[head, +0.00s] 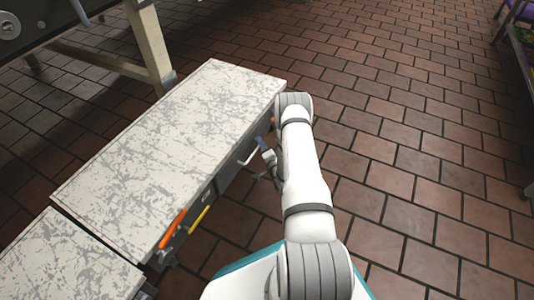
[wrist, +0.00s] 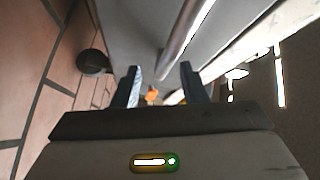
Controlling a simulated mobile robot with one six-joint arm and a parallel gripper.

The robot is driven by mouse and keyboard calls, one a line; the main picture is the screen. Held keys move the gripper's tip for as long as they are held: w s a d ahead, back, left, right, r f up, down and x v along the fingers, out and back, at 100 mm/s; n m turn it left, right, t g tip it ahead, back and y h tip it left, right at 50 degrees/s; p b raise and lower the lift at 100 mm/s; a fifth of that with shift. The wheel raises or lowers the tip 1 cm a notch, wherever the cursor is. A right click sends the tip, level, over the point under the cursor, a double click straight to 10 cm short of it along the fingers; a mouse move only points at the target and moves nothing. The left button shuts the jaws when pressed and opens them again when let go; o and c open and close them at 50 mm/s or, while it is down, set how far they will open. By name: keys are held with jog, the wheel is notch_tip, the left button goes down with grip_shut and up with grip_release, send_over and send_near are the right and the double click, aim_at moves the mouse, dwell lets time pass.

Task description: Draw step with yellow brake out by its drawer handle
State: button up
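The step (head: 180,135) has a scratched whitish top and a dark front side, seen from above in the head view. A yellow brake (head: 198,220) and an orange lever (head: 172,229) sit low on that side, towards the near end. A pale drawer handle (head: 250,156) sticks out further along. My gripper (head: 266,158) is beside the handle, partly hidden by my arm. In the wrist view my gripper (wrist: 161,82) has its two fingers apart. A light bar (wrist: 186,42), likely the handle, runs down towards the gap between them; contact cannot be told.
A second scratched-top unit (head: 65,265) stands close at the lower left. A table leg (head: 152,45) rises behind the step. A dark round wheel (wrist: 93,62) shows at left in the wrist view. Open brick-tiled floor (head: 420,130) lies to the right.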

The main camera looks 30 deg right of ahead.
jog(key=shift+w, duration=0.35)
jog(key=shift+c, duration=0.3)
grip_shut()
dwell(1.0)
